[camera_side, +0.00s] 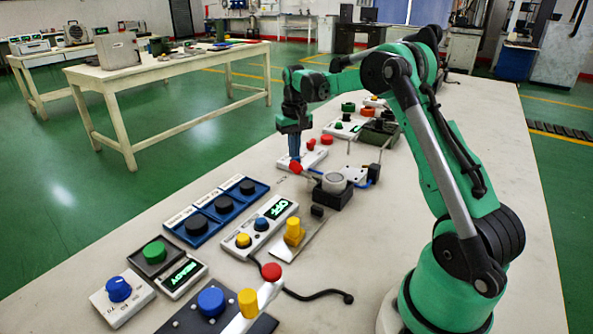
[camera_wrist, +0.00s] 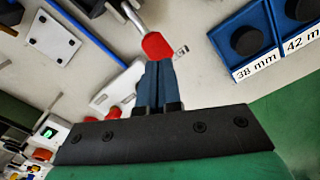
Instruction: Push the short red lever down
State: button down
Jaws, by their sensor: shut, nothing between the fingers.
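The short red lever has a red grip (camera_side: 296,167) on a thin metal rod that runs right toward a small mount. In the wrist view its red grip (camera_wrist: 156,46) lies right at my fingertips, with the silver rod going up and left. My gripper (camera_side: 294,158) points down with its blue fingers shut and empty, just above or against the grip. The shut fingers also show in the wrist view (camera_wrist: 155,68). I cannot tell whether they touch the grip. The lever's pivot is partly hidden in the wrist view.
A white box with red buttons (camera_side: 311,159) stands just behind my fingers. A blue tray with black discs (camera_side: 217,210) and a box reading OFF (camera_side: 268,222) lie nearer the camera. Bare bench lies at the right.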

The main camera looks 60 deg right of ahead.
jog(key=shift+w+f, duration=0.15)
jog(key=shift+f, duration=1.85)
jog(key=shift+r, duration=4.5)
